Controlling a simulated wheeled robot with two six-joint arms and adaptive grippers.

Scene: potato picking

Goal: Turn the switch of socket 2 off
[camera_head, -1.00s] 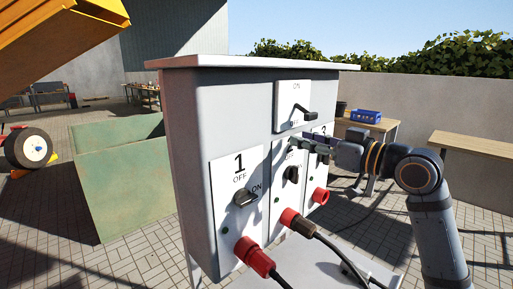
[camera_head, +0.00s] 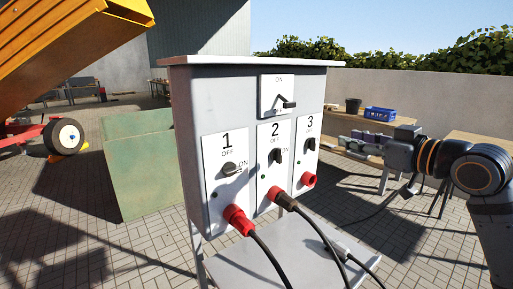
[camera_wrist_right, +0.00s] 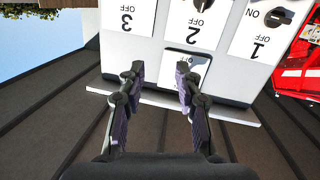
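The grey socket cabinet (camera_head: 190,110) stands in the middle of the head view. Its panel 2 (camera_head: 265,180) carries a black rotary switch (camera_head: 276,156), which looks upright below the word OFF. A red plug (camera_head: 274,194) with a black cable sits in socket 2. My right gripper (camera_head: 347,143) is open and empty, to the right of the cabinet and apart from the switch. In the right wrist view, its two spread fingers (camera_wrist_right: 160,70) frame the cabinet, seen upside down. My left gripper is not in view.
Switch 1 (camera_head: 229,169) points toward ON, with a red plug (camera_head: 238,219) below it. Switch 3 (camera_head: 310,144) is at the right. A main lever (camera_head: 287,102) is above. A shelf (camera_head: 270,255) juts out below, crossed by cables. A table with a blue crate (camera_head: 380,114) stands behind.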

